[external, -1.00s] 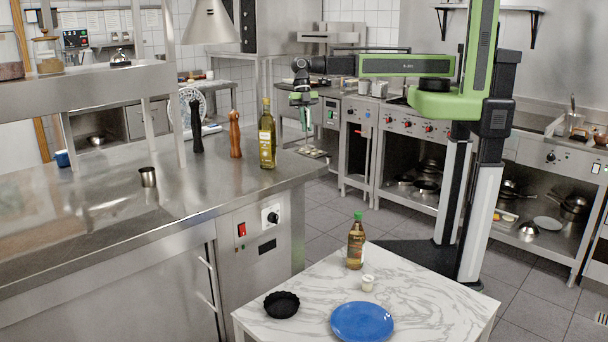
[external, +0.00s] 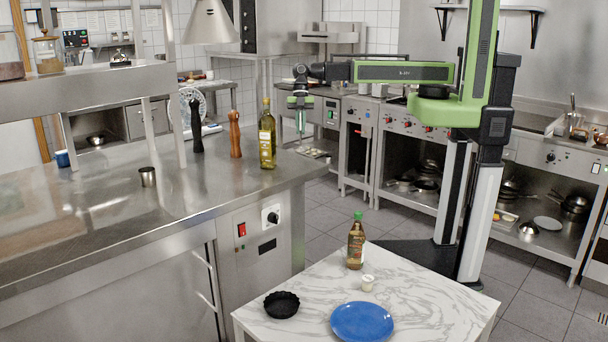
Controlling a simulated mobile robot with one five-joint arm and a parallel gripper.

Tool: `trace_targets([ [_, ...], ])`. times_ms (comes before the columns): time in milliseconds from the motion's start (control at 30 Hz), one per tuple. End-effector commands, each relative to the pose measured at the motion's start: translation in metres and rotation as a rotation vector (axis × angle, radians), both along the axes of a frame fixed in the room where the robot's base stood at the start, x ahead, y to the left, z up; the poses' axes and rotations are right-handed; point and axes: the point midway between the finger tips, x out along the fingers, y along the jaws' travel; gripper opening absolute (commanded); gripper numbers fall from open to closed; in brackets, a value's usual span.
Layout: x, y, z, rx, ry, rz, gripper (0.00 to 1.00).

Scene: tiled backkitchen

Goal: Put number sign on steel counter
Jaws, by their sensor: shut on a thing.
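The steel counter (external: 105,225) fills the left side of the external view. My gripper (external: 301,134) points down near the counter's far right corner. It is shut on a small, flat, pale thing (external: 314,152), which I take to be the number sign. The thing is tilted and small in the picture, so its markings cannot be read. It appears at the counter's edge, and I cannot tell whether it is over the counter or beyond it, or touching it.
An oil bottle (external: 267,136), a wooden pepper mill (external: 235,134), a dark mill (external: 196,128) and a metal cup (external: 148,177) stand on the counter. A marble table (external: 420,292) in front carries a bottle (external: 356,242), a blue plate (external: 362,321) and a black dish (external: 282,304).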

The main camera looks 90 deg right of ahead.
Motion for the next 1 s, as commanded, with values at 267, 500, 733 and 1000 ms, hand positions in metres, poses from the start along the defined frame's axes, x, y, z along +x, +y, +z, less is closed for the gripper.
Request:
trace_targets([
  [267,0.007,0.023,-0.014,0.000,0.000,-0.001,0.00],
  [500,0.006,0.023,-0.045,0.000,0.000,-0.001,0.00],
  [733,0.006,0.022,-0.054,0.000,0.000,-0.001,0.00],
  [1000,0.006,0.022,-0.055,0.000,0.000,0.000,0.17],
])
